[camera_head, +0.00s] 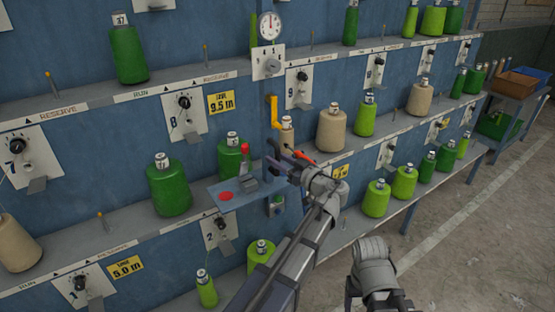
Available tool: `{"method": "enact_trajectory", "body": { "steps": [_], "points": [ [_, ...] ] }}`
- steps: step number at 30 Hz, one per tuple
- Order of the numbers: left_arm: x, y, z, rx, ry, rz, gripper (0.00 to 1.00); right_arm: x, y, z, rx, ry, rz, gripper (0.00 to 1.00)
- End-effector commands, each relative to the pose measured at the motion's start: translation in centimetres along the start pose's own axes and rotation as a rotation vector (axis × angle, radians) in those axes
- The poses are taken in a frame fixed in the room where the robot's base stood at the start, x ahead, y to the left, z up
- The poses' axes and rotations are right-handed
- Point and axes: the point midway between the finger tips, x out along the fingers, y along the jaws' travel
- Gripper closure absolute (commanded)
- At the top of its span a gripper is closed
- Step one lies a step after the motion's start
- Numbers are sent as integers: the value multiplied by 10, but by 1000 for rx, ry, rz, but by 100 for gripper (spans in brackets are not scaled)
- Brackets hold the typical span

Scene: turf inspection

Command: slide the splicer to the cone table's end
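The splicer appears to be the blue-grey plate (228,196) with a red button, a grey block and a red-knobbed lever. It sits at the front of the middle shelf, left of my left gripper. My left gripper (278,160) is at the plate's right end, its dark fingers near a small red-orange part (304,157). Whether the fingers touch or grip anything is unclear. The grey bench (517,84) at the far right may be the cone table. My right gripper (351,291) is low in the picture, partly cut off, apart from the splicer.
A blue rack holds shelves of green and tan cones, with dials and number plates. A yellow crank (273,113) and a round gauge (269,26) are above the splicer. A tan cone (331,130) stands right of my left gripper. The floor at right is clear.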

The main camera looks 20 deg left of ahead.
Motion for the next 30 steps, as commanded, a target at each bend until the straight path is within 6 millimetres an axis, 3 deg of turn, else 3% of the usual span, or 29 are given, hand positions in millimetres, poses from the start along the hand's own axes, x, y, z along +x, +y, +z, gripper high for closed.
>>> {"method": "enact_trajectory", "body": {
  "steps": [2, 9, 30],
  "points": [
    [0, 0, 0, 0, 0, 0, 73, 0, 0, 0, 0, 0, 0, 33],
    [0, 0, 0, 0, 0, 0, 100, 0, 0, 0, 0, 0, 0, 33],
    [0, 0, 0, 0, 0, -1, 100, 0, 0, 0, 0, 0, 0, 33]
  ]
}}
